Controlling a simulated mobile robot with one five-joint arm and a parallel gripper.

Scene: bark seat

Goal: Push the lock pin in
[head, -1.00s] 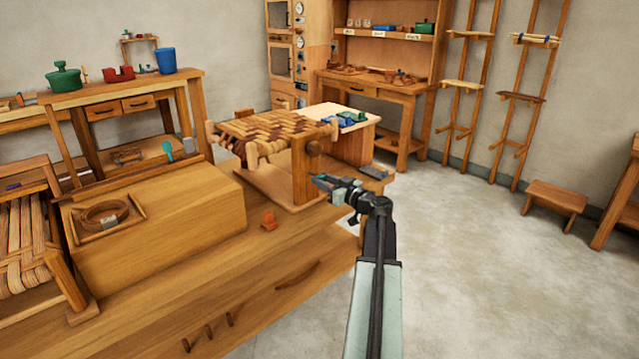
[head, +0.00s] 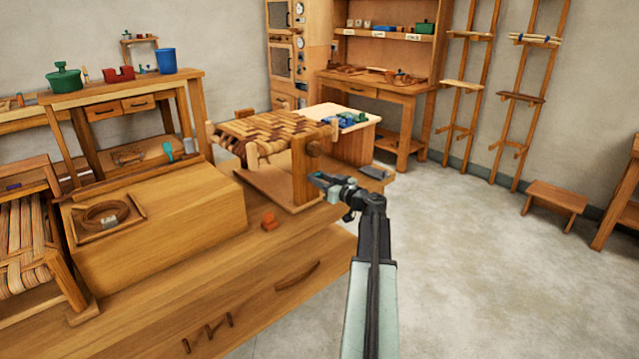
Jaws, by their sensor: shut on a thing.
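The woven bark seat (head: 272,130) lies across a wooden stand on the workbench. Whether the gripper touches the post cannot be told.
A wooden box (head: 165,225) with a tray and coil (head: 108,215) is at left. A grey flat piece (head: 373,172) lies right of the gripper. Open floor is at right.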

